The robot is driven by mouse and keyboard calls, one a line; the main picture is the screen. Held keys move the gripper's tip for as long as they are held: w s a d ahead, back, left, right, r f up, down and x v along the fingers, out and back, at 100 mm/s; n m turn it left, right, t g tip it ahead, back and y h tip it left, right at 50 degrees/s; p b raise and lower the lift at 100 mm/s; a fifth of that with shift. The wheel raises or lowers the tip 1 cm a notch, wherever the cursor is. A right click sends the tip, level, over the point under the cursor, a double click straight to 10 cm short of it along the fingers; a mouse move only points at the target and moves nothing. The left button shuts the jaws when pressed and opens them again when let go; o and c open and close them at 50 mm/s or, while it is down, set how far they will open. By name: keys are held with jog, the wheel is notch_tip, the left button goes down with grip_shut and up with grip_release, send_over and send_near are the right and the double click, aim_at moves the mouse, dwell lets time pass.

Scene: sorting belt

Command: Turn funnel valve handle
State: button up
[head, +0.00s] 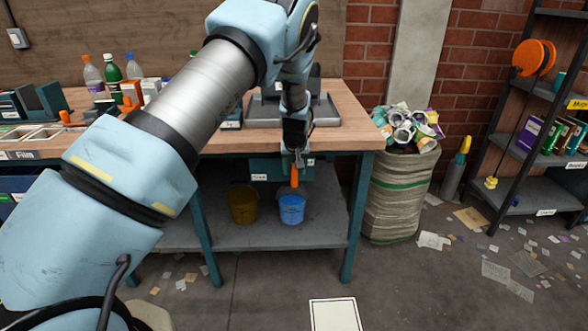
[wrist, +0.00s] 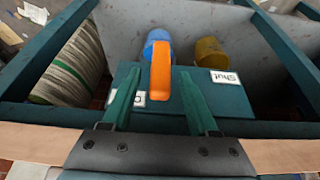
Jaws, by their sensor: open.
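The orange valve handle (head: 294,175) hangs at the front of the teal valve box (head: 268,168), below the bench's front edge. In the wrist view the handle (wrist: 160,68) points away from me, toward the blue bucket. My gripper (head: 293,155) is just above the handle in the head view. In the wrist view my gripper (wrist: 157,80) is open, with one green finger on each side of the handle and visible gaps. A white label (wrist: 224,77) on the box is seen upside down; another is partly hidden by the left finger.
A blue bucket (head: 291,208) and a yellow bucket (head: 243,205) stand on the lower shelf (head: 325,225). A full sack (head: 400,195) stands right of the bench. Bottles (head: 113,70) and boxes stand on the bench top. Paper scraps litter the floor.

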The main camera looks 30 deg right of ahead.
jog(key=shift+w+f, duration=0.15)
jog(key=shift+f, duration=0.35)
grip_shut()
dwell(1.2)
